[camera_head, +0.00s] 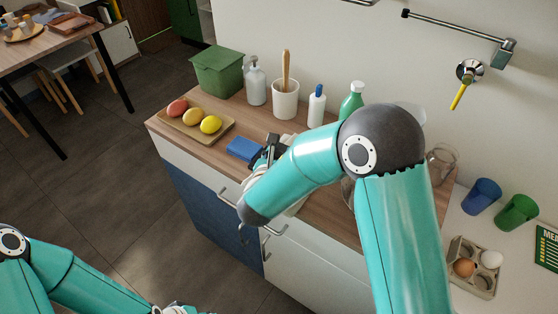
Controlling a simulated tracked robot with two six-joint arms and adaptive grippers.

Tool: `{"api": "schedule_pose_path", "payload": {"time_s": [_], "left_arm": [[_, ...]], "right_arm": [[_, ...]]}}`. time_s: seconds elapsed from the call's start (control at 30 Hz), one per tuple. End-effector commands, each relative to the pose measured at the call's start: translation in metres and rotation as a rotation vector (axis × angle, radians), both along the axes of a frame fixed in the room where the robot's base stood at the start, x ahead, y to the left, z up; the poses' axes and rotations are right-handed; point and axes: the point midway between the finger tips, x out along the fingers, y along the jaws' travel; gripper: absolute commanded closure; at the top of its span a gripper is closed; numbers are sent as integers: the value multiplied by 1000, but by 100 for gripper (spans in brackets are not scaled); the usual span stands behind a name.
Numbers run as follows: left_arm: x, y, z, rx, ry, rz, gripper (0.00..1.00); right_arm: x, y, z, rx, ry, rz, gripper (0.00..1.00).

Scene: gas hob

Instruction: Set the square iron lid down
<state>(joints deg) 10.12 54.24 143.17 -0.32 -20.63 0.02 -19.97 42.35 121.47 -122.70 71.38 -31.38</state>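I cannot make out the square iron lid in this view; my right arm covers a large part of the wooden counter (330,222). My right gripper (268,150) is over the counter, just right of a blue block (243,149). Its dark fingers are small and partly hidden by my own wrist, so I cannot tell whether they are open or hold anything. My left arm comes in at the lower left and its wrist end is cut off by the bottom edge; the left fingers do not show.
Behind stand a green bin (218,72), a soap dispenser (256,82), a white crock (286,99) and bottles. A fruit tray (197,126) is at the left. Blue (481,196) and green (517,212) cups and an egg carton (473,268) are at the right.

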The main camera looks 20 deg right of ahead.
Motion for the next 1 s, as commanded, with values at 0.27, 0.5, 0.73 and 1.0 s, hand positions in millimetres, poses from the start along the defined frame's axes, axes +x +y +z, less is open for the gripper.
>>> {"api": "schedule_pose_path", "payload": {"time_s": [0.27, 0.5, 0.73, 1.0], "left_arm": [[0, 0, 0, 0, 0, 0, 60], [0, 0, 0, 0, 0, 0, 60], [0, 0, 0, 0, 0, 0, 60], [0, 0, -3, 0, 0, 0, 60]], "right_arm": [[0, 0, 0, 0, 0, 0, 100], [0, 0, 2, 0, -4, -1, 100], [0, 0, 8, 1, -6, -2, 100], [0, 0, 52, 3, -10, -3, 100]]}}
